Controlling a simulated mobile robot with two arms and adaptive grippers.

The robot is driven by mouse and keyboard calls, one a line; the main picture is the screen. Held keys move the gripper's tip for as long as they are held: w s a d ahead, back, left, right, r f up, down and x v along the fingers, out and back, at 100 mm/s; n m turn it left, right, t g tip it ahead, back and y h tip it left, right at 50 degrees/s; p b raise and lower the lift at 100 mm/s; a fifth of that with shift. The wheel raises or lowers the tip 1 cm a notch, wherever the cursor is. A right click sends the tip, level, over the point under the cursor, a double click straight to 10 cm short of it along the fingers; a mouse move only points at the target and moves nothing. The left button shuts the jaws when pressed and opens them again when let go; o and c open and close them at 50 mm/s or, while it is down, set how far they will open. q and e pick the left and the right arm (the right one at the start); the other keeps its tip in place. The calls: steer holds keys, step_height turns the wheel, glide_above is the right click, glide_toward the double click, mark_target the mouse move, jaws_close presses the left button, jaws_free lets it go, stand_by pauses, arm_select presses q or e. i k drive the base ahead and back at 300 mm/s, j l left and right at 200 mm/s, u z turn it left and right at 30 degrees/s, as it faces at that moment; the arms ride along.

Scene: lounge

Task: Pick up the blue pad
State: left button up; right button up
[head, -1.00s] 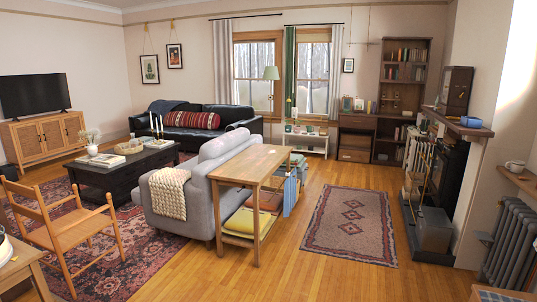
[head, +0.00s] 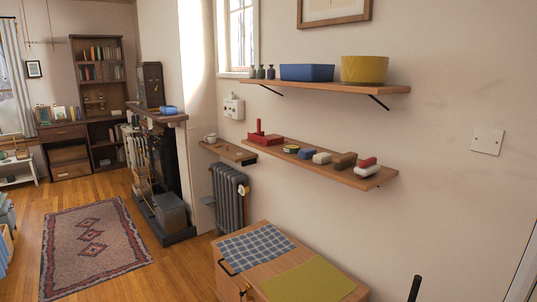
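A flat blue checked pad (head: 256,247) lies on the top of a low wooden cabinet (head: 281,268) at the lower middle of the head view. A plain olive-yellow pad (head: 308,281) lies beside it, nearer to me and to the right. The blue pad shows whole, lying flat with nothing on it. Neither of my grippers is in view.
A lower wall shelf (head: 349,180) with several small items and an upper shelf (head: 330,87) with a blue box (head: 307,72) and a yellow bowl (head: 365,69) hang above the cabinet. A radiator (head: 229,194) stands behind it. Wooden floor is open at the left.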

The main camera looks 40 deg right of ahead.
mark_target(308, 153)
steer(key=z, duration=1.65)
steer(key=i+j+z, duration=0.1)
steer(key=z, duration=0.3)
steer(key=i+j+z, duration=0.15)
steer(key=z, duration=0.25)
steer(key=i+j+z, duration=0.1)
steer(key=j, duration=0.25)
steer(key=i+j+z, duration=0.1)
steer(key=j, duration=0.25)
steer(key=i+j+z, duration=0.1)
steer(key=i+j, duration=0.15)
steer(key=j, duration=0.15)
steer(key=i+j+z, duration=0.1)
steer(key=j, duration=0.25)
steer(key=i+j+z, duration=0.15)
steer(key=j, duration=0.25)
steer(key=j+z, duration=0.1)
steer(key=j, duration=0.3)
steer(key=i, duration=0.05)
